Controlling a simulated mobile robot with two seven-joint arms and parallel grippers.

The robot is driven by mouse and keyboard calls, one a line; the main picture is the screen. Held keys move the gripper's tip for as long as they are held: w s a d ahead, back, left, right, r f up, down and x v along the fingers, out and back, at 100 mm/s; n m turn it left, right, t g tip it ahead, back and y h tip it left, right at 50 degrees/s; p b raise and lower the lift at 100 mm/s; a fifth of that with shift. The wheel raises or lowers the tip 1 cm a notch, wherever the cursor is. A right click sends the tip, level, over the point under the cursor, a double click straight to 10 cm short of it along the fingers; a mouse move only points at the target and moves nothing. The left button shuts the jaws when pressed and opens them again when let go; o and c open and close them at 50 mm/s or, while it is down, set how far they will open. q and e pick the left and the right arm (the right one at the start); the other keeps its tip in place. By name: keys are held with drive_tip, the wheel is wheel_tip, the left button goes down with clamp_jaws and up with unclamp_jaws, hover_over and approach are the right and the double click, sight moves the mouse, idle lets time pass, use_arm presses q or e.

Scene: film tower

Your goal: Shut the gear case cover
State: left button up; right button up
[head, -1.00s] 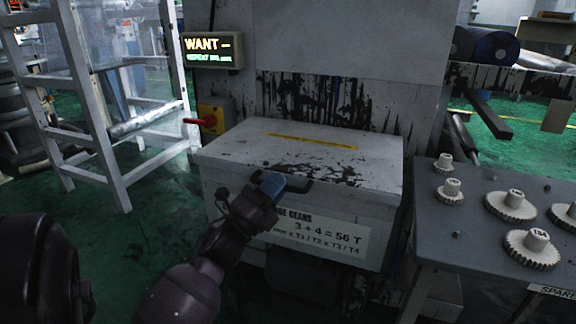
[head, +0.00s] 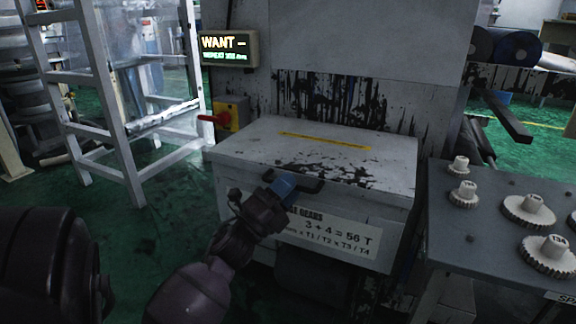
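The gear case cover (head: 345,151) is a pale, paint-worn lid with a yellow strip, lying flat on top of the gear case (head: 347,233). It looks level and closed. A dark handle (head: 312,186) sits at its front edge. My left gripper (head: 283,187) is at the left part of this handle, its blue fingertips touching or right beside it. Whether the fingers are shut on the handle is hidden by the gripper's own body. My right gripper is not in view.
A grey table (head: 450,237) with several pale gears stands close on the right. A red-handled switch on a yellow box (head: 230,114) and a lit sign (head: 229,48) are behind left. A white frame (head: 125,150) stands left, with green floor before it.

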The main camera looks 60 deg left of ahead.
use_arm(q)
drive_tip(key=shift+s, duration=0.1)
drive_tip(key=v, duration=0.7)
drive_tip(key=shift+s, duration=0.2)
drive_tip(key=shift+d+f, duration=0.1)
drive_tip(key=shift+f, duration=0.05)
idle(0.3)
